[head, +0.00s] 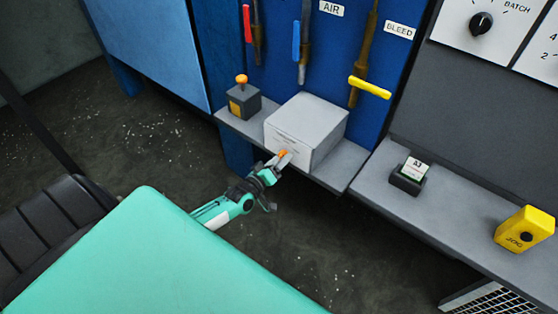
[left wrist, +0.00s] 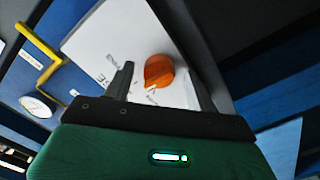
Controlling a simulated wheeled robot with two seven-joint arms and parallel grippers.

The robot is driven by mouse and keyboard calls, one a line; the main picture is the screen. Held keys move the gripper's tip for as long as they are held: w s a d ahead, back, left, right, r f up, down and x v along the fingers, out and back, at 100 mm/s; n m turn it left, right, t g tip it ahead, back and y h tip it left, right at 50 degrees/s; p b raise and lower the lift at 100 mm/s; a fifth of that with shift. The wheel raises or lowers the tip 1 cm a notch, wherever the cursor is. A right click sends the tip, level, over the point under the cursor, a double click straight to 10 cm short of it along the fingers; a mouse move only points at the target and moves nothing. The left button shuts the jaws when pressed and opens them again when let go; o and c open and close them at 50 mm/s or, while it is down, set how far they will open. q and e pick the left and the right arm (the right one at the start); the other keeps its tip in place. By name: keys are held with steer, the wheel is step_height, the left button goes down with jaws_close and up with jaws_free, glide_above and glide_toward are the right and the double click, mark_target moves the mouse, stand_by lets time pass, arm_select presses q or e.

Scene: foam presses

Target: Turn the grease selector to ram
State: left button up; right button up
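The grease selector is a pale grey box (head: 315,122) with an orange knob (head: 284,154) on its front face, standing on the grey shelf. The box has small print on its front, too small to read in the head view. My left gripper (head: 272,167) is at the knob, in front of the box. In the left wrist view the orange knob (left wrist: 158,72) shows between the two dark fingers, with gaps on both sides, so the gripper (left wrist: 160,80) is open around or just short of it. Whether a finger touches it I cannot tell. My right gripper is not in view.
A dark box with an orange button (head: 242,98) stands left of the selector. Pipes with red, blue and yellow handles (head: 370,88) rise behind. On the right shelf (head: 455,215) are a small block with a card (head: 409,178) and a yellow box (head: 524,230).

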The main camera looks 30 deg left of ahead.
arm_select(q)
steer(key=s+a+b, duration=0.1)
steer(key=s+b, duration=0.1)
steer(key=s, duration=1.1)
steer(key=shift+s+b, duration=0.35)
steer(key=shift+b, duration=0.05)
